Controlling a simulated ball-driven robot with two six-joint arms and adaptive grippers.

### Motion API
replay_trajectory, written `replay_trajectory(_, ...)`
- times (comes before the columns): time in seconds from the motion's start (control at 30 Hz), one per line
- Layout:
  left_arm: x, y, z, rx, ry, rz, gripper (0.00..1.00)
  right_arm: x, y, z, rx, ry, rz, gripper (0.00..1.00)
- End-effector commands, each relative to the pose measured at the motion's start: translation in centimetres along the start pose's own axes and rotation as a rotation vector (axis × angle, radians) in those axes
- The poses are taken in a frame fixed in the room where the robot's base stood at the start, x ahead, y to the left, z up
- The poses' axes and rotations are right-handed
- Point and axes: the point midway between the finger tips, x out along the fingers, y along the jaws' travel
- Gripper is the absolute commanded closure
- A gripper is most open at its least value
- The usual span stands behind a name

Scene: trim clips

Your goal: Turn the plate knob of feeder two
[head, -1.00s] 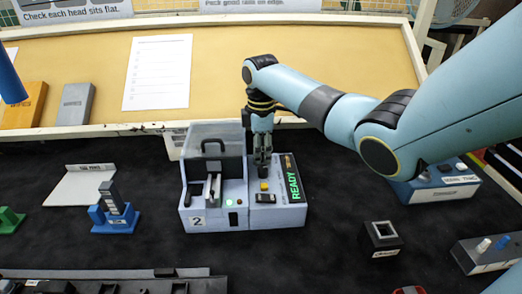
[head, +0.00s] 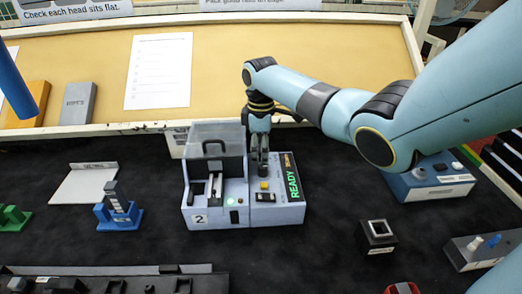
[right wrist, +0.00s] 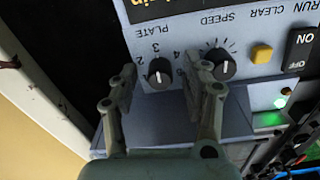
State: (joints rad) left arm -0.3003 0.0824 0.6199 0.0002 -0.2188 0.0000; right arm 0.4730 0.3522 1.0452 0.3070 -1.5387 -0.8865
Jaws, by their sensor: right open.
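Feeder two (head: 210,217) is a pale grey-blue machine marked 2, with a lidded left part and a right control part showing a green READY display (head: 293,185). My right gripper (head: 263,170) points down over the back of the control part. In the right wrist view its fingers (right wrist: 166,76) are open, one on each side of the black plate knob (right wrist: 159,72). The knob's white mark stands roughly upright in the picture; I cannot tell whether the fingers touch it. The right-hand finger is close to the speed knob (right wrist: 221,64). My left gripper is not in view.
The yellow clear button (right wrist: 261,54) and black on/off switch (right wrist: 301,48) are beside the speed knob. A blue stand (head: 119,216) is left of the feeder; a black socket block (head: 377,237) and blue box (head: 433,180) are right.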

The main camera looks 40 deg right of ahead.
Motion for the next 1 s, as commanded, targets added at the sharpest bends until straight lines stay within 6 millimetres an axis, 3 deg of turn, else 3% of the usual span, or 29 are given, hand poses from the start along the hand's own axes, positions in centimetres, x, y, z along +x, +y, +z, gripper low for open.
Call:
replay_trajectory(0.17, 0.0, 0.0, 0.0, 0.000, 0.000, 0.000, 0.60, -1.8, 0.1, 0.0, 0.000, 0.002, 0.004, 0.52)
replay_trajectory(0.4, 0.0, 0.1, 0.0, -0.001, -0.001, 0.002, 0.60, -7.2, 0.1, 0.0, 0.000, 0.002, 0.004, 0.52)
replay_trajectory(0.6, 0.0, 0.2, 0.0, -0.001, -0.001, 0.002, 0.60, -10.6, 0.1, 0.0, 0.001, 0.001, 0.002, 0.52)
replay_trajectory(0.77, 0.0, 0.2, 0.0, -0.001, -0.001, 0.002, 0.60, -11.8, 0.0, 0.0, 0.000, 0.000, 0.000, 0.52)
replay_trajectory(1.0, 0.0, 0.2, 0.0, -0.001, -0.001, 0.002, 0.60, -12.0, 0.0, 0.0, 0.000, 0.000, 0.000, 0.52)
